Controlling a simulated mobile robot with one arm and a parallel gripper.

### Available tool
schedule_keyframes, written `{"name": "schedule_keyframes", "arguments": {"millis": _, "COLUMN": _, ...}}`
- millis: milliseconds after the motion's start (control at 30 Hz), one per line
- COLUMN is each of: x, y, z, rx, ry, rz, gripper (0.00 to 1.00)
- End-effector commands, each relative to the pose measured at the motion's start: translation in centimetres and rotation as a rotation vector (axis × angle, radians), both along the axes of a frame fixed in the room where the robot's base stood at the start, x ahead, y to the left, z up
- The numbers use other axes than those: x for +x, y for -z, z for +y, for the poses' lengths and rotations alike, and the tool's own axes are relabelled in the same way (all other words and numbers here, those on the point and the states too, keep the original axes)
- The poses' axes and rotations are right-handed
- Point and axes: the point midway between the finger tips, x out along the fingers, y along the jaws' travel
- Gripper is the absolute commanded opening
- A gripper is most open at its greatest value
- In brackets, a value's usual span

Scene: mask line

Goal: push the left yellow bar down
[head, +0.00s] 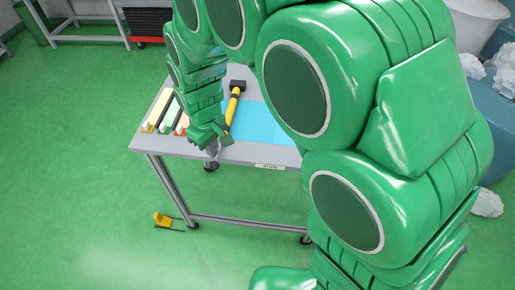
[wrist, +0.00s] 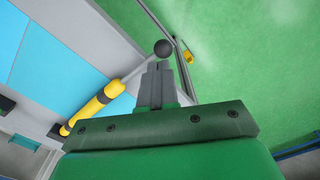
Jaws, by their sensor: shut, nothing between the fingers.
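A yellow bar (head: 234,104) with a black block at its far end lies on the grey table; the arm hides its near end. In the wrist view, a yellow bar (wrist: 95,107) continues as a grey rod to a dark ball (wrist: 162,49). The ball appears just beyond my fingertips; I cannot tell whether they touch. My gripper (wrist: 157,72) is shut and empty. In the head view, my gripper (head: 212,149) is over the table's front edge. A pale yellow strip (head: 157,108) lies at the table's left. Which bar the task means is unclear.
The grey table (head: 265,152) has a light blue sheet (head: 258,122) right of the bar. Green and orange strips lie left of my gripper. A small yellow object (head: 162,219) is on the green floor below. White bins stand at the upper right.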

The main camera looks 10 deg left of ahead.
Motion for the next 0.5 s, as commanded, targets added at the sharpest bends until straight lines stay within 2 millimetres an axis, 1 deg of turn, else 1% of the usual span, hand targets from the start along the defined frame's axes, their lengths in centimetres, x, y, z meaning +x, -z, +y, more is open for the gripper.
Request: {"name": "schedule_keyframes", "arguments": {"millis": 500, "x": 0.1, "y": -4.0, "z": 0.1, "rx": 0.001, "ry": 0.0, "rz": -0.002, "gripper": 0.0}}
